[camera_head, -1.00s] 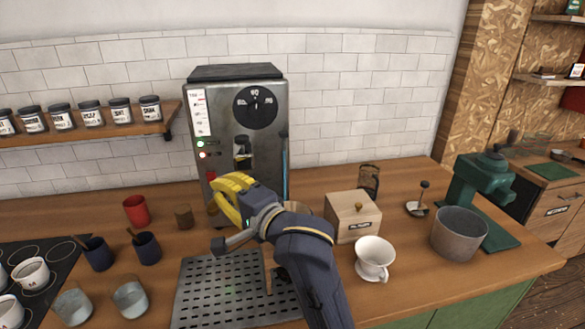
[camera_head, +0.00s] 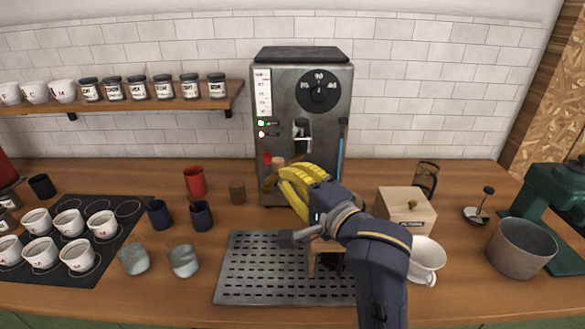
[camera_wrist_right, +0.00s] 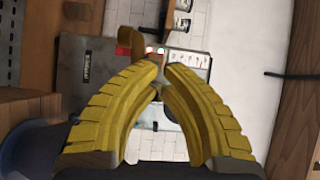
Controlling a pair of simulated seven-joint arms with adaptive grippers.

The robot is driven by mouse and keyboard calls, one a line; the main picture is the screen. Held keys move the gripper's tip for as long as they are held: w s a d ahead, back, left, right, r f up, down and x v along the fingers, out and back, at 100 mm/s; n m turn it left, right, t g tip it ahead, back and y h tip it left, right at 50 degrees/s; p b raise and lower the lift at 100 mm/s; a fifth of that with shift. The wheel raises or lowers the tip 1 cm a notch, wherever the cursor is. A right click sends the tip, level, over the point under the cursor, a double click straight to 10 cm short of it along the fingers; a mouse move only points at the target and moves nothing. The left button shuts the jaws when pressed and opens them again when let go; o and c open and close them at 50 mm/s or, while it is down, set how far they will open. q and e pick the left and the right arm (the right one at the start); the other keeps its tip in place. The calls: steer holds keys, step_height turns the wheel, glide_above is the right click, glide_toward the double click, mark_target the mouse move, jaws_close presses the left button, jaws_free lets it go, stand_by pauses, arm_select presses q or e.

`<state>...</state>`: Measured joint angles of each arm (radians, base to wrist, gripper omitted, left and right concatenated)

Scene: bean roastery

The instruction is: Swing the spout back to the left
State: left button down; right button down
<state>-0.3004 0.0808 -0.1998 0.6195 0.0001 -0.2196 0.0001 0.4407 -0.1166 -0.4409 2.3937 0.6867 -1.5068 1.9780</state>
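The tall steel machine (camera_head: 327,90) stands at the back of the counter. A dark, metallic spout-like fitting (camera_head: 302,130) sits on its front. I see nothing clearly held. My left gripper is out of view.
A perforated drip tray (camera_head: 250,265) lies below my right arm. A wooden box (camera_head: 400,208), a white dripper cup (camera_head: 426,258) and a grey bin (camera_head: 520,250) stand to the right. Dark blue cups (camera_head: 201,216) and glasses (camera_head: 184,261) stand to the left.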

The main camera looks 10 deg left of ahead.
steer(key=shift+v, duration=1.65)
steer(key=shift+f, duration=0.1)
